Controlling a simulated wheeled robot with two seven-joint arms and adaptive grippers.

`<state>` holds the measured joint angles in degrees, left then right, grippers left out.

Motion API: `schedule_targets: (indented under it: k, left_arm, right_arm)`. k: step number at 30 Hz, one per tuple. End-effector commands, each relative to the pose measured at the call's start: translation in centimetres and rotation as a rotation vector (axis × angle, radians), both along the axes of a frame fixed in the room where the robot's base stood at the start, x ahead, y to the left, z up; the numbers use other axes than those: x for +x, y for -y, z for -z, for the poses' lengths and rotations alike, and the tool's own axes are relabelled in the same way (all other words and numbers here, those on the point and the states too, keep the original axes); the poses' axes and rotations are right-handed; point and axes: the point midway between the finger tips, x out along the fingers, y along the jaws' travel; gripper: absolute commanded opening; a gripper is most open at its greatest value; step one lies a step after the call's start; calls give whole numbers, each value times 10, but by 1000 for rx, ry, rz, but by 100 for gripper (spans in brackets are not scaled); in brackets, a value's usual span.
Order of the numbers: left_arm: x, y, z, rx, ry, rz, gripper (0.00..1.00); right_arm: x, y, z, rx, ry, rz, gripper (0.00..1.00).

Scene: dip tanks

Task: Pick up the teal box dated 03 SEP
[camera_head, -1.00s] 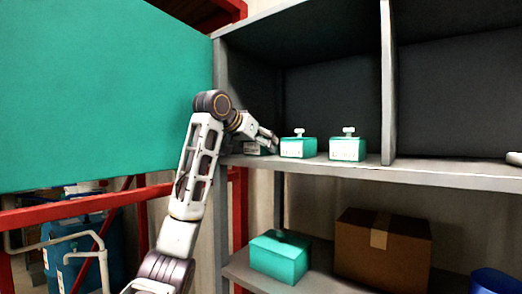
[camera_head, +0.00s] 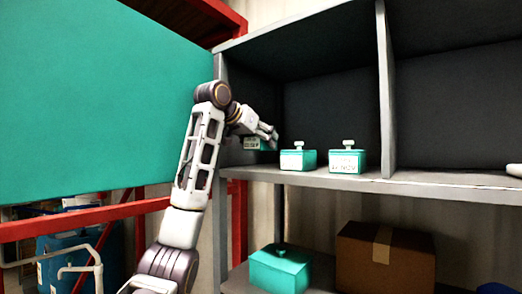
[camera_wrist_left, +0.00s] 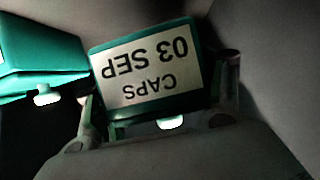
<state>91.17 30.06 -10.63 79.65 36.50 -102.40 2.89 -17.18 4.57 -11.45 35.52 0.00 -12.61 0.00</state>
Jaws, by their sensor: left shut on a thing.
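The teal box dated 03 SEP (camera_wrist_left: 150,70) fills the middle of the left wrist view. Its white label reads CAPS 03 SEP, upside down there. My left gripper (camera_head: 268,136) is shut on this box, with a finger on each side. In the head view the box (camera_head: 252,144) is partly hidden by the gripper and hangs above the shelf (camera_head: 330,185), at the left end of the compartment. Two other teal boxes with knobbed lids, a nearer one (camera_head: 298,160) and one further right (camera_head: 346,162), stand on the shelf.
A grey upright divider (camera_head: 386,90) closes the compartment on the right. A large teal panel (camera_head: 100,100) stands to the left. The lower shelf holds a teal box (camera_head: 280,270) and a brown carton (camera_head: 370,265). Another teal box (camera_wrist_left: 40,50) is close beside the held one.

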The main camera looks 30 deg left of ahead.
Motion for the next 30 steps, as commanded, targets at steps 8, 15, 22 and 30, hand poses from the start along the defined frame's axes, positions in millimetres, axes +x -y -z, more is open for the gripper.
schedule_targets:
  k: [8,15,22,30]
  left_arm:
    - [0,0,-29,-1,2,1,42]
    - [0,0,-41,-1,2,1,42]
    - [0,0,-45,0,1,0,42]
    - [0,0,-45,0,1,0,41]
  right_arm:
    - [0,-2,0,2,0,1,40]
    - [0,-2,0,2,0,1,40]
    - [0,-2,0,2,0,0,40]
    - [0,1,0,-1,-1,-1,40]
